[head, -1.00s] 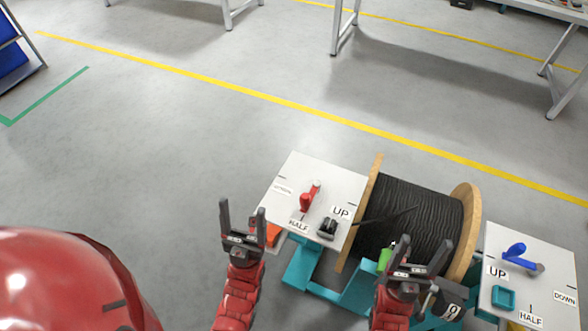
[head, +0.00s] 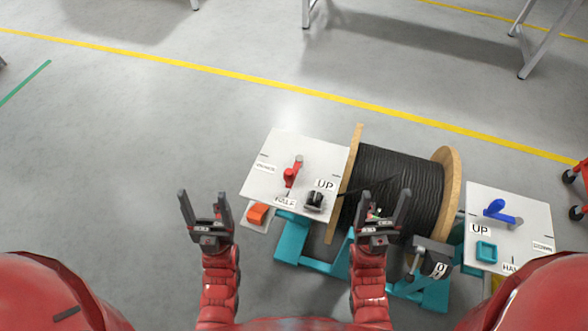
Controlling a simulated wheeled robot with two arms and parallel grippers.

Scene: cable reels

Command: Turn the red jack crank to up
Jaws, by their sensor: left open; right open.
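The red jack crank (head: 292,173) sits on the left white panel (head: 318,152). Its red handle points toward the near edge, roughly at the HALF label (head: 285,202). The UP label (head: 326,185) is to the right of the handle, and a third label (head: 265,168) at the left is too small to read. My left gripper (head: 203,196) is open and empty, left of the panel and apart from the crank. My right gripper (head: 384,194) is open and empty, and appears in front of the cable reel (head: 398,178); its depth is unclear.
A black clamp-like part (head: 314,200) sits near the panel's front right corner, and an orange block (head: 257,213) by its front left. A right panel (head: 520,208) carries a blue crank (head: 497,210). Teal stand parts (head: 322,264) are below. Floor at left is clear.

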